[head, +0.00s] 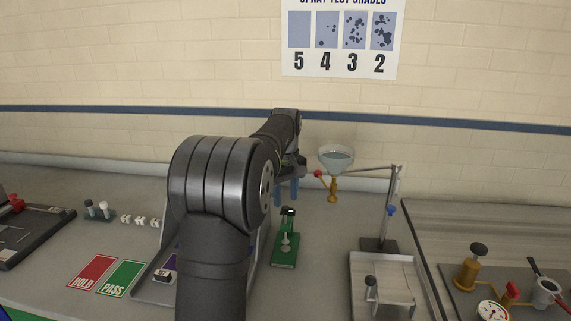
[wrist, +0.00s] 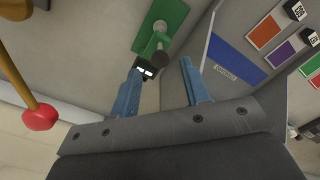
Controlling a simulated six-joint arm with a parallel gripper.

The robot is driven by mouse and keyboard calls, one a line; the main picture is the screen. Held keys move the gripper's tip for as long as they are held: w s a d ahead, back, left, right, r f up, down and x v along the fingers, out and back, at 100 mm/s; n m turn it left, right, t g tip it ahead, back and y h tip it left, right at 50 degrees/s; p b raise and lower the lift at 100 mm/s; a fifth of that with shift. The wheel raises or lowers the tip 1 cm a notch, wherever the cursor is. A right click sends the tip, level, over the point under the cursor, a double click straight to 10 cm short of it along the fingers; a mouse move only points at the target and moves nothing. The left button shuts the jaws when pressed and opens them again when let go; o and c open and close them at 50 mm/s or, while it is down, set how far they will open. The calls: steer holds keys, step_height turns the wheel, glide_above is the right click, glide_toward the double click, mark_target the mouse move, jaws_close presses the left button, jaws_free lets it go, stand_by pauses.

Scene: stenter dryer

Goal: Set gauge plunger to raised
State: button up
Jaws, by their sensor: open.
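The green gauge (head: 285,251) stands on the grey bench just right of my arm, with a pale stem and a dark part at its top. My gripper (head: 287,188) has blue fingers, spread and empty, above and behind the gauge. The gripper (wrist: 160,68) is also seen open in the wrist view. My arm hides part of the bench to its left.
A glass funnel (head: 336,158) on a stand with a red-knobbed brass valve (head: 333,187) is close to the right of my gripper. A pale tray (head: 384,284) is at right. Red HOLD (head: 91,272) and green PASS (head: 123,278) cards lie left.

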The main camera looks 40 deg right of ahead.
mark_target(285, 207)
step_height(285, 207, up, 15)
steer(key=shift+r, duration=0.2)
stand_by(0.6)
step_height(285, 207, down, 18)
steer(key=shift+f, duration=0.1)
stand_by(0.6)
step_height(285, 207, up, 18)
step_height(285, 207, down, 20)
steer(key=shift+r, duration=0.1)
step_height(285, 207, up, 16)
steer(key=r, duration=0.1)
steer(key=s+a+m+t+h, duration=0.3)
steer(key=s+a+m, duration=0.2)
steer(key=m, duration=0.4)
steer(key=shift+s+a+f+t, duration=0.3)
steer(key=shift+s+f, duration=0.1)
steer(key=shift+s, duration=0.1)
stand_by(1.1)
